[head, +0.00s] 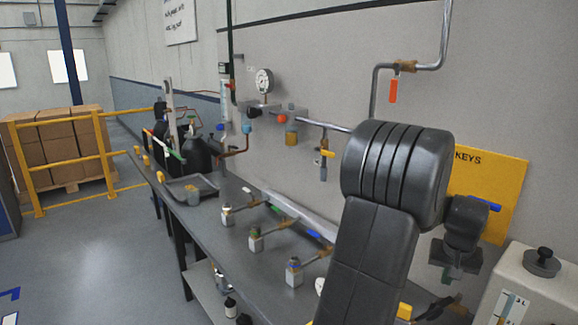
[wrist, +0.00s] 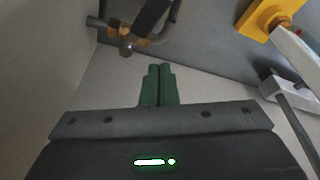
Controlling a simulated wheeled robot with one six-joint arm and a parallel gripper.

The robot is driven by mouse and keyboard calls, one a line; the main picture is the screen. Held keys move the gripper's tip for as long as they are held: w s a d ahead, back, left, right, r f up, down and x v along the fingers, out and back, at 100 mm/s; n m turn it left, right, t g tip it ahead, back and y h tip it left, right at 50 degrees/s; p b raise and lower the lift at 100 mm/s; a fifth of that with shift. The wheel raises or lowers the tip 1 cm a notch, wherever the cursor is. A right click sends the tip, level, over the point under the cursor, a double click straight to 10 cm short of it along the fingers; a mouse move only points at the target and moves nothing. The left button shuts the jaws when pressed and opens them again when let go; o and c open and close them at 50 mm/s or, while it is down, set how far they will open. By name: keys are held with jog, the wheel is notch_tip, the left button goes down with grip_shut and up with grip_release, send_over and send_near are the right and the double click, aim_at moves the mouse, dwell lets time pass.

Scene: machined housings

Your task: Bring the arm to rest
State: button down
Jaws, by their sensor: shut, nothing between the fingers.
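My arm (head: 375,220) fills the right of the head view, its dark links raised in front of the wall and bench. My gripper (wrist: 158,82) shows in the wrist view with its two green fingers side by side and touching. They are shut and nothing is held between them. Part of the bench behind the arm is hidden.
A long grey bench (head: 215,240) runs along the wall with several valve blocks, a tray (head: 190,188) and dark bottles (head: 196,155). A yellow KEYS board (head: 500,190) and a pale tank (head: 535,285) stand close to my wrist. The floor at left is clear before yellow railings (head: 70,150).

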jog(key=s+a+r+n+t+y+b, duration=0.1)
jog(key=s+a+r+n+y+b, duration=0.15)
jog(key=r+n, duration=0.55)
jog(key=w+d+f+m+h+p, duration=0.1)
jog(key=f+m, duration=0.1)
jog(key=m, duration=0.1)
jog(key=w+d+f+m+h+p, duration=0.1)
jog(key=f+m, duration=0.2)
jog(key=w+f+m+g+h+p, duration=0.1)
jog(key=f+m, duration=0.2)
jog(key=shift+w+d+f+m+p, duration=0.2)
jog(key=shift+d+f+m+p, duration=0.1)
jog(key=shift+d+p, duration=0.1)
notch_tip(320, 180, up, 8)
jog(key=a+m+h, duration=0.1)
jog(key=a+m, duration=0.1)
jog(key=m, duration=0.1)
jog(key=shift+r, duration=0.2)
dwell(0.9)
